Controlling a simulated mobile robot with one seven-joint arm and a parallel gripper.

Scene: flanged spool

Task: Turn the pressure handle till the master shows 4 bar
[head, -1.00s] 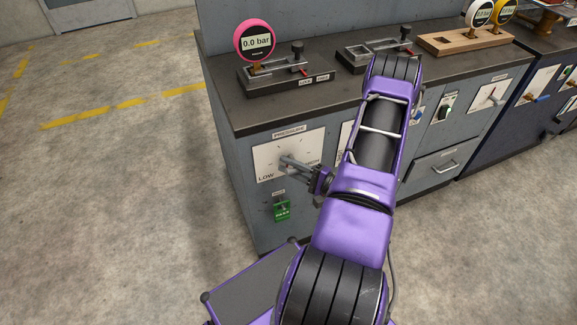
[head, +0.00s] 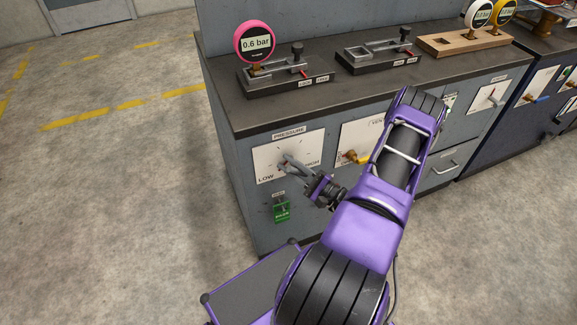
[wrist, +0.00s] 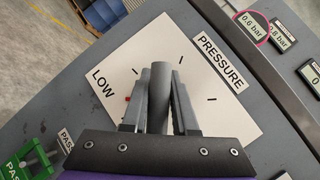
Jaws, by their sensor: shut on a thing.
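The pressure handle is a grey lever on a white dial plate (head: 271,158) marked PRESSURE, LOW and HIGH, on the bench front. My gripper (head: 297,168) is shut on the pressure handle (wrist: 158,88), which stands between its two grey fingers in the wrist view. The handle's far end and pivot are partly hidden by the fingers. The master gauge (head: 255,42), with a pink rim, stands on the bench top and reads 0.6 bar. It also shows in the wrist view (wrist: 252,25) with the same reading.
A vent plate with a yellow-tipped lever (head: 355,156) is just right of my gripper. White and yellow gauges (head: 479,13) stand on a wooden block (head: 437,42) further right. The floor to the left is clear.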

